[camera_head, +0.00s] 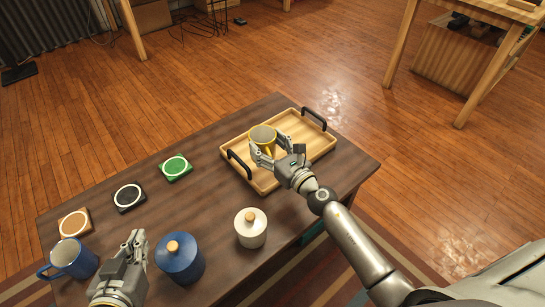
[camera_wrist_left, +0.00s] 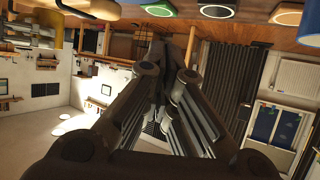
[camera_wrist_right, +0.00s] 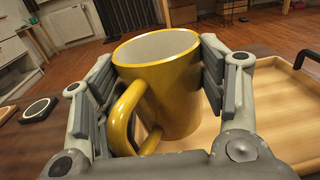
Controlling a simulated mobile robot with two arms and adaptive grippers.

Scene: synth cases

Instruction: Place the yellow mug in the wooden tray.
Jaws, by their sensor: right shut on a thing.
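The yellow mug (camera_head: 263,135) is upright over the left half of the wooden tray (camera_head: 312,148). The tray is pale, with two dark handles, on the dark table. My right gripper (camera_head: 270,149) is shut on the mug. In the right wrist view the mug (camera_wrist_right: 172,88) is between the finger pads, its handle toward the camera on the left. The tray floor (camera_wrist_right: 285,115) shows behind it. I cannot tell whether the mug's base touches the tray. My left gripper (camera_head: 133,245) is empty, its fingers together, between the blue mug and the blue jar.
A blue mug (camera_head: 72,259), a blue lidded jar (camera_head: 180,262) and a white lidded jar (camera_head: 251,230) stand along the near side. Orange (camera_head: 73,224), black (camera_head: 129,197) and green (camera_head: 176,167) coasters lie left of the tray. The table's middle is clear.

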